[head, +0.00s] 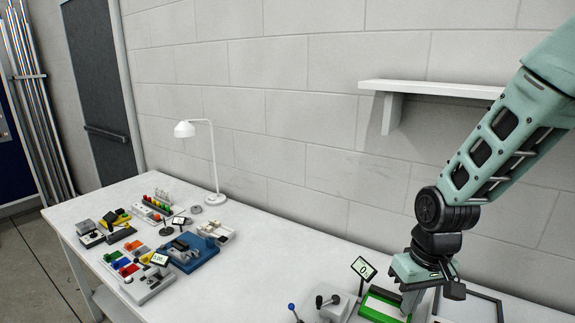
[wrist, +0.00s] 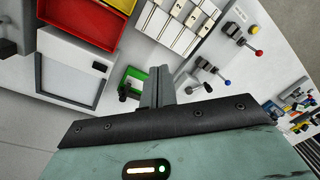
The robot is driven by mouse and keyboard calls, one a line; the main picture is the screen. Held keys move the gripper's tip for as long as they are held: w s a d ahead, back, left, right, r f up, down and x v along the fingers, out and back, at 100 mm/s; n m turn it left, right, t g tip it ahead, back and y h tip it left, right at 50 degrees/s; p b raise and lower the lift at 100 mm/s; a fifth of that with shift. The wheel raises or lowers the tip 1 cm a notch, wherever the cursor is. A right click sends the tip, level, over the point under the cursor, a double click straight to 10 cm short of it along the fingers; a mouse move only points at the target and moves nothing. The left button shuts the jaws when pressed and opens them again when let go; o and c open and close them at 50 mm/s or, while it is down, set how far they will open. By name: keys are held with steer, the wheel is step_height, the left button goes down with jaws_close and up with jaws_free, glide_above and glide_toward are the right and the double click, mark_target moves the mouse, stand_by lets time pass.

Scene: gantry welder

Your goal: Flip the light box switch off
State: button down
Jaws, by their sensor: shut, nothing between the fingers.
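My gripper (head: 408,305) is low over the right end of the table in the head view, beside a green-edged box with a pale top (head: 375,312). In the wrist view the gripper's fingers (wrist: 160,82) are together and empty. A flat pale panel in a grey frame (wrist: 72,68), which looks like the light box, lies left of the fingers. In the head view a dark-framed panel (head: 478,308) is partly behind my gripper. A small black part (wrist: 126,92) and a green edge (wrist: 132,76) show just left of the fingers.
A small display (head: 363,267) stands left of my gripper. Levers with a blue knob (head: 292,307) and a black knob (head: 319,300) are nearby. Red bin (wrist: 100,20) shows in the wrist view. A lamp (head: 212,160) and several devices stand farther left. The table's middle is clear.

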steer(key=s+a+r+n+b, duration=0.1)
steer(key=s+a+n+b, duration=0.1)
steer(key=s+a, duration=0.3)
steer(key=s+a+r+n+b, duration=0.2)
steer(key=s+a, duration=0.3)
steer(key=s, duration=0.9)
steer(key=shift+s+a+r+n+b, duration=0.15)
steer(key=shift+s+r+n+b, duration=0.1)
steer(key=shift+n+b, duration=0.4)
steer(key=shift+w, duration=0.1)
steer(key=w+d+m, duration=0.4)
steer(key=w, duration=0.4)
steer(key=w+d+m, duration=0.4)
steer(key=w, duration=0.4)
steer(key=w+d+f+m+h, duration=0.1)
steer(key=w+d+m, duration=0.5)
steer(key=d, duration=0.9)
steer(key=w+f, duration=0.1)
steer(key=w, duration=0.2)
steer(key=shift+d+f, duration=0.2)
